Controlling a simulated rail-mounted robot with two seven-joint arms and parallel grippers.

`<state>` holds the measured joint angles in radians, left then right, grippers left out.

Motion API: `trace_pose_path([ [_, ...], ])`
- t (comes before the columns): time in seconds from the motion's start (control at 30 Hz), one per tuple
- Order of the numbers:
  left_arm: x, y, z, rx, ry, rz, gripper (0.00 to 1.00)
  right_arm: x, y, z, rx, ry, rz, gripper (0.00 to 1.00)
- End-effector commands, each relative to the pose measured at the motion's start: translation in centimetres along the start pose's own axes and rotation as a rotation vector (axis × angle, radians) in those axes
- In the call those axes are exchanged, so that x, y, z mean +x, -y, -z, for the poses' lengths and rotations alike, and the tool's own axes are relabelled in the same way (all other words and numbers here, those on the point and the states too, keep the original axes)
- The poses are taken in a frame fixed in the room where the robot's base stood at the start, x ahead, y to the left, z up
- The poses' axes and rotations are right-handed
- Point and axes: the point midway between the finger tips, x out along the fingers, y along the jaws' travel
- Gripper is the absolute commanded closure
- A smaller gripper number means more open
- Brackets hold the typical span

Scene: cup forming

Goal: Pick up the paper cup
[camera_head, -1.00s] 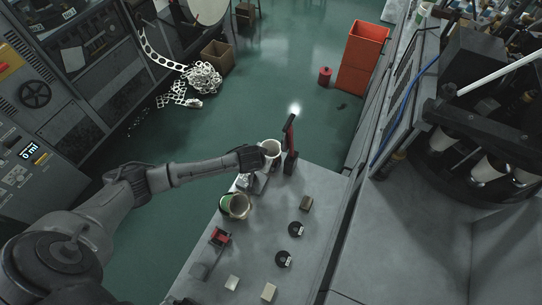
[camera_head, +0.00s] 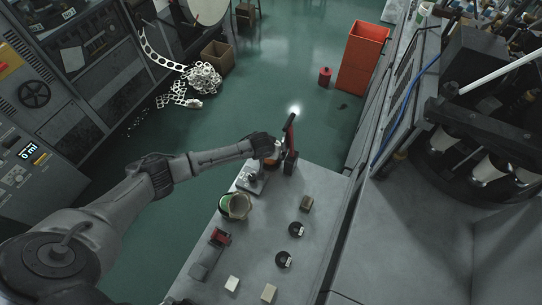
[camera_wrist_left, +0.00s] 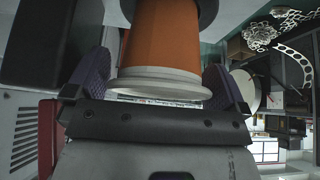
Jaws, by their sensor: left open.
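The paper cup (camera_wrist_left: 163,45) is orange with a pale rim and fills the upper middle of the left wrist view. In the head view, only a small orange part of it (camera_head: 270,164) shows below my gripper, at the table's far end. My left gripper (camera_head: 264,148) is at the cup. In the left wrist view my left gripper (camera_wrist_left: 160,88) is open, with a purple finger on each side of the cup. I cannot tell whether the fingers touch it. My right gripper is not in view.
A tall red and black tool (camera_head: 290,148) stands just right of the gripper. A green and tan cup (camera_head: 236,206) is nearer on the grey table (camera_head: 255,255). Small blocks and two black discs lie on the table. A machine (camera_head: 470,130) is at the right.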

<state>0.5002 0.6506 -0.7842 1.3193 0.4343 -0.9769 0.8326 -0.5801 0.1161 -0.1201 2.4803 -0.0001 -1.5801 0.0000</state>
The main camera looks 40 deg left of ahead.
Motion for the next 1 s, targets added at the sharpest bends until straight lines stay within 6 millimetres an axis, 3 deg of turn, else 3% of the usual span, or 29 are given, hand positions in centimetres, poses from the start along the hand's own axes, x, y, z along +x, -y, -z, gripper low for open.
trace_pose_path([
  [0.2, 0.00, -0.01, 0.00, 0.000, 0.000, 0.000, 0.02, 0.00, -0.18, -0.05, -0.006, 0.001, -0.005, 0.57],
  [0.7, -0.01, 0.01, -0.01, 0.000, 0.000, 0.000, 0.50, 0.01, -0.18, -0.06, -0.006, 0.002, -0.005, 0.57],
  [1.0, -0.26, 0.03, 0.15, 0.000, -0.001, 0.000, 0.50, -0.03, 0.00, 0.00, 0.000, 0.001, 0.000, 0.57],
])
